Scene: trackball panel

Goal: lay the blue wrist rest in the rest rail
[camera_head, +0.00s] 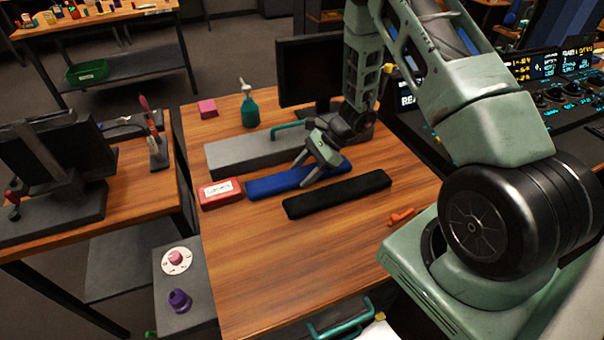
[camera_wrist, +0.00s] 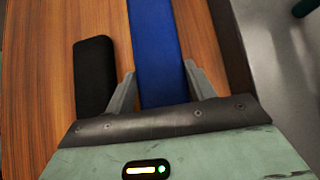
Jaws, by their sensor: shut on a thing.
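The blue wrist rest (camera_head: 268,185) is a long padded bar on the wooden table, in front of a long grey block with a teal handle (camera_head: 228,158). My gripper (camera_head: 318,172) reaches down over its right part, with a finger on each long side. In the wrist view, the blue wrist rest (camera_wrist: 156,35) runs between the two fingers of my gripper (camera_wrist: 160,68), which is shut on it. The bar appears to be at or very near table height; any small gap beneath is not clear. I cannot clearly identify the rest rail in either view.
A black padded bar (camera_head: 337,194) lies just in front of the blue one. A red labelled box (camera_head: 220,193) stands at its left end. A spray bottle (camera_head: 249,108) and monitor (camera_head: 309,66) stand behind. An orange object (camera_head: 402,216) lies right. The front-left tabletop is clear.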

